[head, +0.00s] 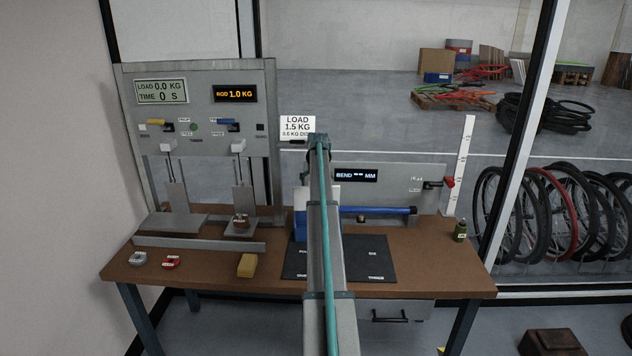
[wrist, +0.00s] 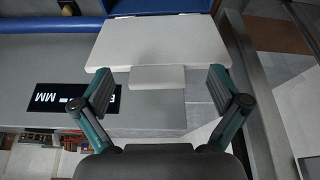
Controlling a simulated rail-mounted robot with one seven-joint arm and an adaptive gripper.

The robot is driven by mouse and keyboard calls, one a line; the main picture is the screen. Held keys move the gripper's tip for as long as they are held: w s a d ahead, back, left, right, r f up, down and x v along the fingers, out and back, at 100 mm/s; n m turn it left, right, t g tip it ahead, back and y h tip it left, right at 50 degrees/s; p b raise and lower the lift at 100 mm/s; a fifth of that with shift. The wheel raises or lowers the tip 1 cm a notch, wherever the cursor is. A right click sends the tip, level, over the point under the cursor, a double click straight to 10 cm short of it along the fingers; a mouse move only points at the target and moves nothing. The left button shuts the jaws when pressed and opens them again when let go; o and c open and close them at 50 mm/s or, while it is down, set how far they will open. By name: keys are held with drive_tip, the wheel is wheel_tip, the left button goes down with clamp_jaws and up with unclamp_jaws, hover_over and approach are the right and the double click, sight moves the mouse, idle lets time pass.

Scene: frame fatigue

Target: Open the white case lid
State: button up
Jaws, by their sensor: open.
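In the wrist view a white lid panel (wrist: 150,42) fills the upper middle, with a blue case edge (wrist: 160,6) beyond it. A small white tab (wrist: 157,77) sticks out from the panel's near edge. My gripper (wrist: 162,90) is open, with one finger on each side of the tab and visible gaps to it. In the head view, a piece of the white panel (head: 300,199) shows left of my arm, with blue (head: 299,228) below it. My arm hides the rest of the case and my gripper there.
The grey bend-meter panel (head: 410,182) stands behind, with a blue cylinder (head: 378,210) in front. A black mat (head: 368,262) lies on the brown bench (head: 430,281). A small bottle (head: 460,231) stands at right.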

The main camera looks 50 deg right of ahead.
drive_tip(key=s+a, duration=0.6)
drive_tip(key=a, duration=0.1)
drive_tip(key=shift+c, duration=0.2)
